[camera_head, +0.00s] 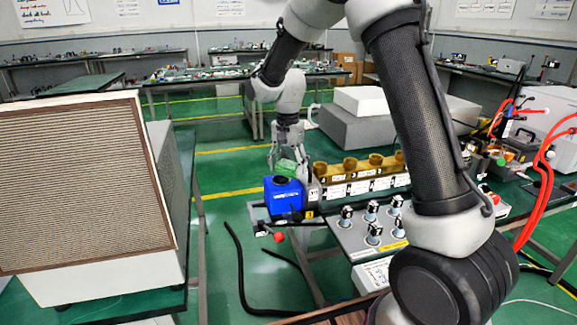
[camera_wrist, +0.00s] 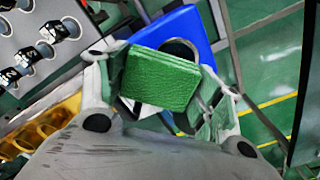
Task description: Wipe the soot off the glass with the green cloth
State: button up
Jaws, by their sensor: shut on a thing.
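The green cloth (camera_head: 286,167) is a small folded pad held at the tip of my gripper (camera_head: 288,146). In the wrist view, the cloth (camera_wrist: 160,80) sits between the two fingers of my gripper (camera_wrist: 163,98), which is shut on it. The cloth is just above or against the top of a blue box (camera_head: 284,198); I cannot tell if they touch. The blue box also shows behind the cloth in the wrist view (camera_wrist: 188,27), with a dark ring (camera_wrist: 181,42) partly hidden by the cloth. I cannot make out the glass or any soot.
A row of brass-coloured fittings (camera_head: 349,165) stands right of the blue box. A panel with several knobs (camera_head: 373,222) is in front of it. A large grilled cabinet (camera_head: 85,185) stands at left. Red cables (camera_head: 533,200) hang at right. Black hoses lie on the green floor.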

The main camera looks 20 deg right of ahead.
aim_at(290, 163)
jog(key=shift+w+a+r, duration=0.1)
jog(key=shift+w+a, duration=0.1)
jog(key=shift+a, duration=0.5)
jog(key=shift+w+a+r, duration=0.1)
jog(key=shift+w+a, duration=0.05)
jog(key=shift+a, duration=0.6)
jog(key=shift+w+a, duration=0.2)
jog(key=shift+a, duration=0.5)
jog(key=shift+o, duration=0.5)
jog(key=shift+s+d+r, duration=0.1)
jog(key=shift+s+d, duration=0.05)
jog(key=shift+d, duration=1.5)
jog(key=shift+w+a, duration=0.15)
jog(key=shift+w, duration=0.05)
jog(key=shift+c, duration=0.9)
jog(key=shift+r, duration=0.25)
jog(key=shift+c, duration=0.3)
jog(key=shift+w+d+r, duration=0.15)
jog(key=shift+d+r, duration=0.05)
jog(key=shift+d, duration=0.6)
grip_shut()
jog(key=r, duration=0.2)
jog(key=s+r, duration=0.1)
jog(key=shift+d+r, duration=0.2)
jog(key=shift+r, duration=0.15)
jog(key=shift+a+r, duration=0.25)
jog(key=shift+r, duration=0.35)
